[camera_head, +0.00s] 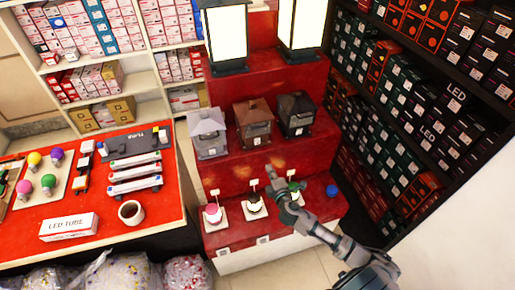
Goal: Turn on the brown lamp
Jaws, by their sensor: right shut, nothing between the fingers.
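The brown lamp (253,128) stands on the middle red step, between a grey lamp (208,140) and a black lamp (297,118). Its panes look dark, and I cannot tell whether it is lit. My right gripper (271,172) is shut and empty. It is in front of and below the brown lamp, above the lower step between the dark and green buttons. My left gripper is not in view.
Two tall lit lamps (226,35) (301,24) stand on the top step. A red table (100,225) on the left holds bulbs, tubes, a cup (131,211) and an LED tube box (69,227). A shelf of dark boxes (420,110) borders the right side.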

